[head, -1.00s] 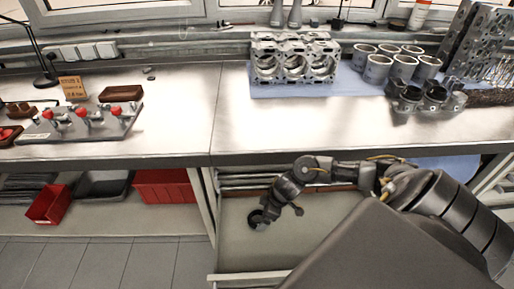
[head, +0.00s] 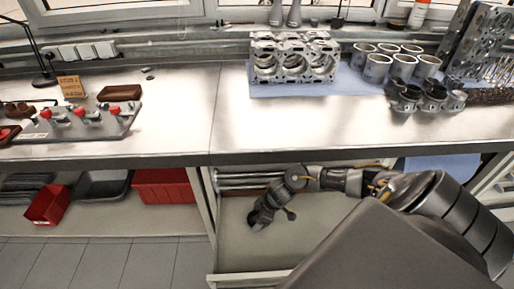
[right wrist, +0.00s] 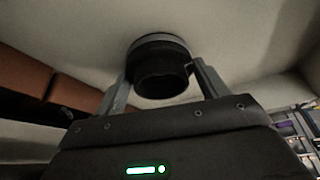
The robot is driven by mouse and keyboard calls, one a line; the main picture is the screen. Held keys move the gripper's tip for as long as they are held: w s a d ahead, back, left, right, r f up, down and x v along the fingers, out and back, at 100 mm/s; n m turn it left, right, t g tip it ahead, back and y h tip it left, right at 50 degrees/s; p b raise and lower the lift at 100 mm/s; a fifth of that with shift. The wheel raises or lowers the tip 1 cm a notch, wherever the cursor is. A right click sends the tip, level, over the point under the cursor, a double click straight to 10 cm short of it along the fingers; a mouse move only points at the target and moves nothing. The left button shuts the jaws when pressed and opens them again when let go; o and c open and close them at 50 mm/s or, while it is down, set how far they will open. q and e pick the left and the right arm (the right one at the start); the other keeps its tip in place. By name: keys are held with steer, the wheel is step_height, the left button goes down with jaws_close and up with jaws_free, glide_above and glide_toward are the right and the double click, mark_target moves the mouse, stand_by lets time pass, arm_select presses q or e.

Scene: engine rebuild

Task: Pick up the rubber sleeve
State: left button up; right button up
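The rubber sleeve (right wrist: 160,84) is a short black cylinder with a wider, grey-edged rim, seen in the right wrist view against the pale drawer floor. My right gripper (right wrist: 161,68) has one finger on each side of it. The fingers look spread, with small gaps beside the sleeve's narrower body. In the head view my right gripper (head: 257,220) points down into the open drawer (head: 305,240). There the sleeve merges with the dark gripper and cannot be told apart. My left gripper is not in view.
The workbench edge (head: 350,155) overhangs the drawer above my right arm. Metal rods (head: 245,178) lie at the drawer's back. Red bins (head: 163,185) stand on the shelf to the left. An engine block (head: 293,62) and cylinder liners (head: 377,68) stand on the bench.

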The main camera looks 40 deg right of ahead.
steer(key=c, duration=0.5)
steer(key=shift+w+r, duration=0.1)
steer(key=shift+r, duration=0.4)
step_height(320, 180, up, 3)
steer(key=shift+f+p, duration=0.2)
steer(key=shift+p, duration=0.1)
steer(key=s+d+r, duration=0.2)
steer(key=s+r, duration=0.1)
steer(key=s, duration=0.1)
steer(key=s+d+r, duration=0.2)
steer(key=s+r, duration=0.1)
steer(key=s, duration=0.1)
steer(key=s+d+r, duration=0.2)
steer(key=s+r, duration=0.1)
steer(key=s, duration=0.1)
steer(key=shift+s+r, duration=0.25)
steer(key=shift+s, duration=0.05)
